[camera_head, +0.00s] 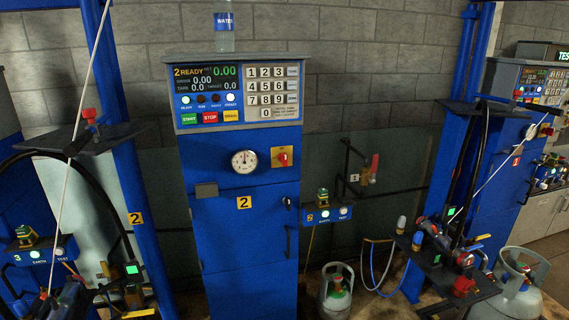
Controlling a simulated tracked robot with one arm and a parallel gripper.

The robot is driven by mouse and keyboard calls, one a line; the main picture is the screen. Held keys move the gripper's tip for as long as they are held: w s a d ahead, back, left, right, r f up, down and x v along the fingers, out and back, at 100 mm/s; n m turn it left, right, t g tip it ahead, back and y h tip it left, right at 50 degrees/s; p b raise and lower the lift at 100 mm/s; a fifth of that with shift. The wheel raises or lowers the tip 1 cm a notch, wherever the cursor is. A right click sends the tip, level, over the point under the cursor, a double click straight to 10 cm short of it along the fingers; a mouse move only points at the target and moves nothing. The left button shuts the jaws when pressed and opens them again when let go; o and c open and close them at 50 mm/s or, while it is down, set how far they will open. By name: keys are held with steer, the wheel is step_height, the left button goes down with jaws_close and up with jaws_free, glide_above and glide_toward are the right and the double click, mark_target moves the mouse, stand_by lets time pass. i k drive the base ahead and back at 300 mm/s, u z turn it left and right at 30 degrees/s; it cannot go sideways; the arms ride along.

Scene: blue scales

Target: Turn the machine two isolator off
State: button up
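Machine two is a tall blue cabinet (226,228) in the middle of the view, with a yellow label "2" on its front. Its isolator (283,157) is a red rotary switch on a yellow plate, on the cabinet's upper front, right of the round gauge (244,161). The knob is too small to tell its position for certain. The control panel (238,95) above is lit and reads "2 READY" and 0.00. My gripper is not in view.
A water bottle (224,36) stands on the cabinet. Blue posts (133,150) with black shelves, hoses and cables flank it. Grey gas cylinders (337,290) stand on the floor at the right. Another blue machine (498,165) stands at the far right.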

mark_target(283, 158)
steer(key=z, duration=0.05)
steer(key=k, duration=0.5)
steer(key=u, duration=0.3)
steer(key=i, duration=1.55)
steer(key=z, duration=0.35)
